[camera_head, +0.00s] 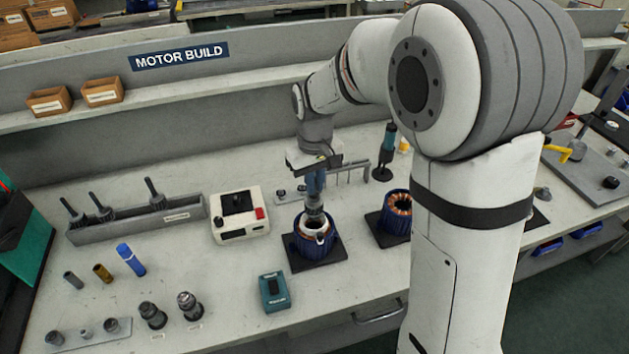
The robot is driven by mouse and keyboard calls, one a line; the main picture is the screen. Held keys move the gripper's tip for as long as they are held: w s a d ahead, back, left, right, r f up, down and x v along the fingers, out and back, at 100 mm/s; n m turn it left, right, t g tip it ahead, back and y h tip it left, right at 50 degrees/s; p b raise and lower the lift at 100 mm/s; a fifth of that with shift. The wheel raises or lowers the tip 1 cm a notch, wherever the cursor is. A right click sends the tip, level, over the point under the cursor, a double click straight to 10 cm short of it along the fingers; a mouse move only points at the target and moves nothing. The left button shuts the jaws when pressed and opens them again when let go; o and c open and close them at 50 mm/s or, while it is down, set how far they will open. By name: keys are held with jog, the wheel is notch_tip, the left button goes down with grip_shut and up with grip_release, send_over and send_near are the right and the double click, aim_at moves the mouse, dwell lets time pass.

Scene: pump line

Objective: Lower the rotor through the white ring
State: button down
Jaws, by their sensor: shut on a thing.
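A blue motor housing (301,246) stands on a black square base (333,251) at the middle of the bench. A white ring (303,228) shows at the housing's top opening. My gripper (314,190) points down right above it. It is shut on the grey rotor (314,210), which hangs roughly upright. The rotor's lower end meets the ring opening in the picture. I cannot tell from this view how deep it is, or whether it touches the ring. The inside of the housing is hidden.
A second housing with copper windings (397,207) stands to the right, partly behind my arm. A white control box (238,216) is to the left, and a teal device (274,291) is in front. A long grey rack (137,222) holds several dark-handled tools.

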aim_at(314, 204)
jog(key=shift+f+b, duration=0.85)
jog(key=shift+f, duration=0.25)
dwell(1.1)
jog(key=shift+f+b, duration=1.9)
jog(key=shift+f, duration=0.8)
jog(key=c, duration=1.2)
grip_release()
jog(key=shift+o, duration=0.2)
jog(key=shift+r, duration=0.15)
jog(key=shift+r+p, duration=1.85)
jog(key=shift+r, duration=0.6)
